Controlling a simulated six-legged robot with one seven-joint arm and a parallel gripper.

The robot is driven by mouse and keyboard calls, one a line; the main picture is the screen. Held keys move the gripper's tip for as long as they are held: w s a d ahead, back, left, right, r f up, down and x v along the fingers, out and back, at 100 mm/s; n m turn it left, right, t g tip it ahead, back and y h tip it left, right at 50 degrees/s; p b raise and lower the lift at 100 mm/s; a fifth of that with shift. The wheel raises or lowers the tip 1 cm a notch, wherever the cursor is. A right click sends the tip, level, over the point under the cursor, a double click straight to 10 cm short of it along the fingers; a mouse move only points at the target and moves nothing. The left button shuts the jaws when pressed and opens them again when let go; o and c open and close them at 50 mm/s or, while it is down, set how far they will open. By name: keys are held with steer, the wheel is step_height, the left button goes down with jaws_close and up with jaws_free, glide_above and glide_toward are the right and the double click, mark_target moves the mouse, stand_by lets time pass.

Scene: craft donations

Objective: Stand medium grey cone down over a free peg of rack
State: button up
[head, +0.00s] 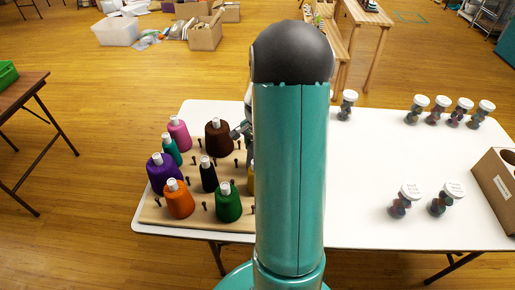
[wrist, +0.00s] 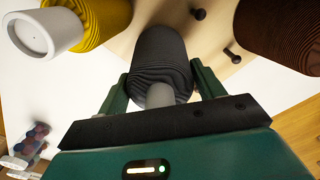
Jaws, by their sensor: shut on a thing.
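The medium grey cone (wrist: 165,48) is between the two fingers of my gripper (wrist: 160,76) in the wrist view, and the gripper is shut on it. Its narrow pale tip points towards the wrist camera and its wide end points away, towards the rack. The rack (wrist: 214,36) is a pale wooden board with dark pegs. Two bare pegs (wrist: 234,54) show right of the held cone. I cannot tell how high the cone is above the board. In the head view my arm hides the held cone and covers the right end of the rack (head: 158,211).
A yellow cone (wrist: 98,18) and a brown cone (wrist: 285,32) flank the held cone. The rack also bears purple (head: 163,176), orange (head: 179,201), green (head: 228,205), pink, teal and dark cones (head: 208,177). Several jars (head: 404,202) and a cardboard box (head: 496,187) stand to the right on the white table.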

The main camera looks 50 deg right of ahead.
steer(key=shift+f, duration=0.2)
steer(key=o, duration=1.2)
steer(key=shift+c, duration=0.2)
step_height(320, 180, up, 14)
steer(key=shift+f, duration=0.1)
